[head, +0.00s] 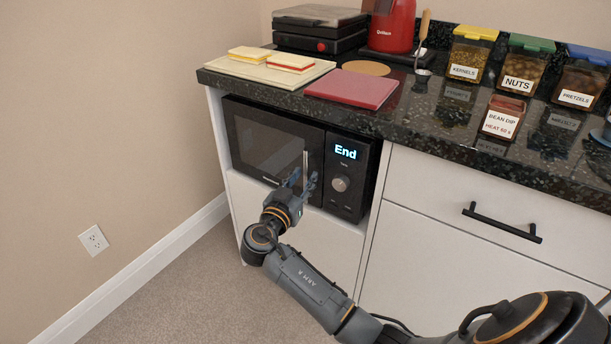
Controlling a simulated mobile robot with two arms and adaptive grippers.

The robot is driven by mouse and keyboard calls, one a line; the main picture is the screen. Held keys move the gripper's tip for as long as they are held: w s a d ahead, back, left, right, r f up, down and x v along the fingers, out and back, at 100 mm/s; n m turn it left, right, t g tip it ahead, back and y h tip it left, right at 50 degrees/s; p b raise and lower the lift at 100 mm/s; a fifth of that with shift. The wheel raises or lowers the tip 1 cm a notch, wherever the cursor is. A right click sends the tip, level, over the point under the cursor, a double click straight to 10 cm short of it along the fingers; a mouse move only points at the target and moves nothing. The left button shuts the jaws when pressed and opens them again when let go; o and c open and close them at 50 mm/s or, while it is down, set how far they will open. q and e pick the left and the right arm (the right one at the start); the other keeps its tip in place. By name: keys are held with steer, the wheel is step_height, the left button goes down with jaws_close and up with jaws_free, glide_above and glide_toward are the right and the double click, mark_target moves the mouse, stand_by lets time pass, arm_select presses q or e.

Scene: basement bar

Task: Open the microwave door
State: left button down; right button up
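The microwave (270,145) sits in an open niche under the counter. Its dark door looks shut. Its display (345,152) reads "End" above a round knob (340,184). The upright silvery door handle (305,160) is at the right edge of the door. My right gripper (303,178) is at the lower end of this handle, its two fingers apart and seemingly one on each side of it. Whether they touch the handle cannot be told. The gripper hides the handle's lower end. My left gripper is not in view.
On the dark countertop (440,112) are sandwiches on a board (240,70), a red board (352,88), a grill (318,28), a red appliance (392,28) and labelled jars (520,70). A drawer with a black handle (500,224) is right. The floor (180,300) is clear at left.

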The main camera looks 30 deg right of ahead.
steer(key=shift+x, duration=1)
jaws_close()
steer(key=shift+f, duration=0.1)
